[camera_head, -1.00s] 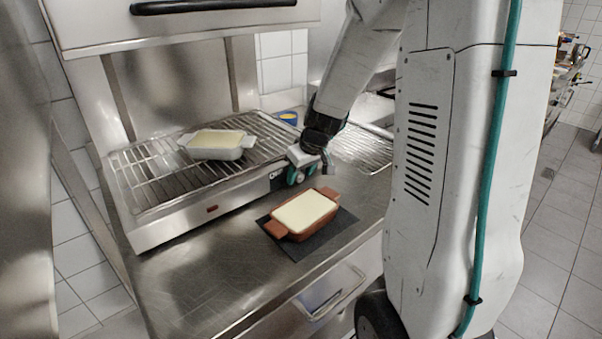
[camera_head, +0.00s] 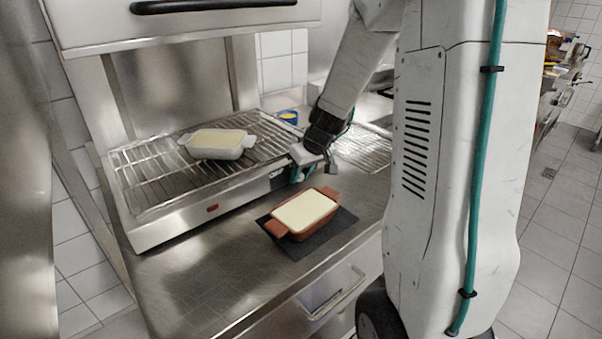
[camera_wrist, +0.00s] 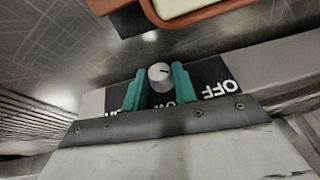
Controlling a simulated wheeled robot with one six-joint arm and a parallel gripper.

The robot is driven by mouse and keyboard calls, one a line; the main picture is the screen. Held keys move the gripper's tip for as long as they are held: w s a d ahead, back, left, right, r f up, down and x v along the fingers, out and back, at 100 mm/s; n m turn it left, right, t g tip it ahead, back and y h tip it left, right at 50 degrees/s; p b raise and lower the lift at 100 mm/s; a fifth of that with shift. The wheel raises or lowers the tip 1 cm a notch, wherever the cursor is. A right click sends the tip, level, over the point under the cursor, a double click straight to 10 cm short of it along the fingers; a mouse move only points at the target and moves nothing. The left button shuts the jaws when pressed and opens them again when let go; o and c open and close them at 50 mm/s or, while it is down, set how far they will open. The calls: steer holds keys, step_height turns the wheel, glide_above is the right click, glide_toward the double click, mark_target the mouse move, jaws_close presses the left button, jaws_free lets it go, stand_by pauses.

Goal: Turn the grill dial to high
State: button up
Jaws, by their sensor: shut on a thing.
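The grill dial (camera_wrist: 160,76) is a round silver knob with a dark pointer mark in the wrist view. It sits on a black label plate (camera_wrist: 205,84) where "OFF" and part of "LOW" can be read. My gripper (camera_wrist: 158,86) has its teal fingers on either side of the dial, shut on it. In the head view my gripper (camera_head: 300,172) is at the right end of the grill's front (camera_head: 190,216), and it hides the dial there. The rest of the label is hidden behind the fingers and gripper body.
A white dish (camera_head: 217,154) stands on the grill rack (camera_head: 150,170) under the raised hood. A brown dish (camera_head: 318,228) on a dark mat (camera_head: 345,222) stands on the counter just in front of my gripper. The counter's front left is clear.

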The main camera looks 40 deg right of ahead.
steer(key=y, duration=0.2)
steer(key=m+y, duration=0.1)
steer(key=d+y, duration=0.1)
steer(key=y, duration=0.1)
steer(key=shift+f+y, duration=0.25)
steer(key=shift+y, duration=0.05)
steer(key=y, duration=0.2)
steer(key=m+y, duration=0.1)
steer(key=y, duration=0.3)
steer(key=shift+d+f+m+t, duration=0.3)
steer(key=shift+f+m+t, duration=0.05)
steer(key=shift+m+t, duration=0.05)
steer(key=o, duration=1)
steer(key=shift+c, duration=0.2)
